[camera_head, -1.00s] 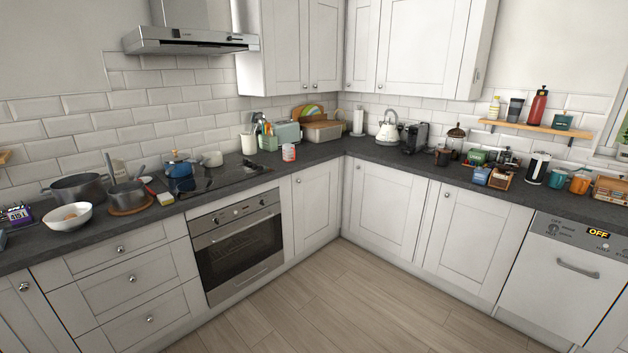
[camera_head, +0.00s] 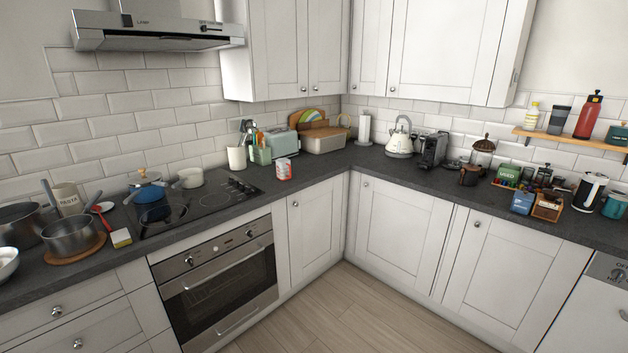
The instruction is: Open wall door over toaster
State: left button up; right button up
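A pale green toaster (camera_head: 284,144) stands on the slate worktop near the back corner, left of a beige bread bin. Above it on the left wall hangs a white wall cabinet with two doors, a left door (camera_head: 276,50) and a right door (camera_head: 328,45). Both doors look shut, and their small knobs sit low near the seam between them. More white wall doors (camera_head: 443,45) hang on the right wall and also look shut. Neither of my grippers shows in the view.
The worktop (camera_head: 400,180) runs in an L above white base cabinets and an oven (camera_head: 222,285). A red-and-white can (camera_head: 283,169) stands near the edge before the toaster. An extractor hood (camera_head: 155,32) juts out left. The wooden floor (camera_head: 350,315) is clear.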

aim_at(280, 29)
jog(key=i+j+z, duration=0.1)
jog(key=i, duration=1)
jog(key=i+j+z, duration=0.2)
jog(key=i+z, duration=0.2)
jog(key=i, duration=0.2)
jog(key=i+j+z, duration=0.45)
jog(key=i, duration=0.15)
jog(key=i+j+z, duration=0.4)
jog(key=i+j, duration=0.05)
jog(key=i, duration=0.1)
